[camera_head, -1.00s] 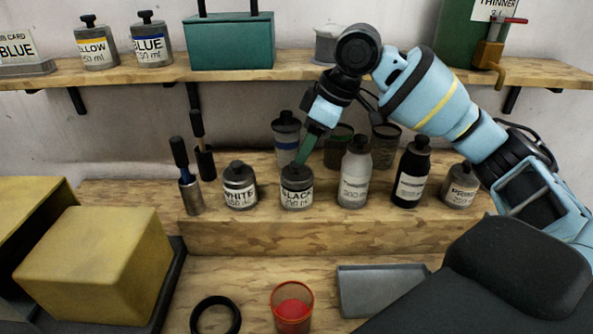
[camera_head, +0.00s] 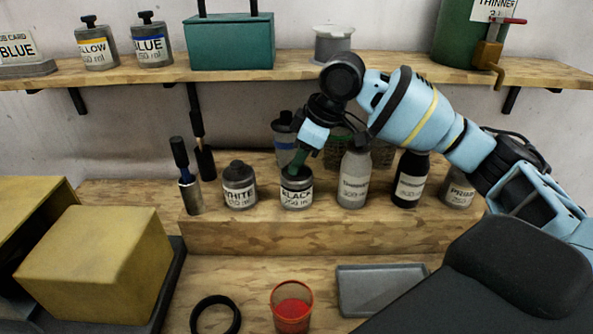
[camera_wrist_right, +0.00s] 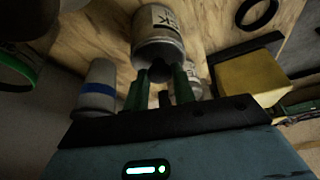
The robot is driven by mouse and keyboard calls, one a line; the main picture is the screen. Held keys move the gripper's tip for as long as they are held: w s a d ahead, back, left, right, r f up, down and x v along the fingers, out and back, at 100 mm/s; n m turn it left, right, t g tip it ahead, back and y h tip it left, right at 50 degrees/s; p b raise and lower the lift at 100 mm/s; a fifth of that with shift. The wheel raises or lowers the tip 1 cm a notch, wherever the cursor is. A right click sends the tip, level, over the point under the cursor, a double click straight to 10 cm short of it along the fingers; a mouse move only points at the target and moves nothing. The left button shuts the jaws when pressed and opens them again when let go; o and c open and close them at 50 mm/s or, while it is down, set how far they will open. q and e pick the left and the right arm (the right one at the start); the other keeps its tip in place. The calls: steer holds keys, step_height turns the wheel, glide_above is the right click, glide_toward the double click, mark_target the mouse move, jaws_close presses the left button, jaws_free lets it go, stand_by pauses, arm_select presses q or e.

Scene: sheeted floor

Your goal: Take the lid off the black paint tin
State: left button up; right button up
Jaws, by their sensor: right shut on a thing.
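The black paint tin (camera_head: 297,194) is a small grey tin labelled BLACK on the raised wooden step, upright between the white tin and a pale bottle. My right gripper (camera_head: 291,171) reaches down to its top from above. In the right wrist view, the green fingers stand on either side of the dark lid knob (camera_wrist_right: 160,71), shut on it, with the tin body (camera_wrist_right: 158,34) just beyond. The lid appears seated on the tin; the fingers partly hide its edge. My left gripper is not in view.
The white tin (camera_head: 240,187) stands close on the left, the pale bottle (camera_head: 354,182) close on the right. Behind is a blue-banded jar (camera_head: 284,131). In front lie a grey tray (camera_head: 381,289), a red cup (camera_head: 291,308) and a black ring (camera_head: 215,315). The front bench is partly clear.

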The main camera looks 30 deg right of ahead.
steer(key=shift+c, duration=0.6)
steer(key=shift+r, duration=0.15)
steer(key=shift+r, duration=0.9)
steer(key=shift+s+a+r, duration=0.15)
steer(key=shift+s+r, duration=0.05)
steer(key=shift+r, duration=0.2)
steer(key=shift+s+a+r, duration=0.15)
steer(key=shift+r, duration=0.25)
steer(key=s+a+r, duration=0.1)
steer(key=s+a, duration=0.7)
steer(key=s, duration=0.4)
steer(key=shift+s+a+r, duration=0.2)
steer(key=shift+s+a, duration=0.05)
steer(key=shift+s, duration=0.05)
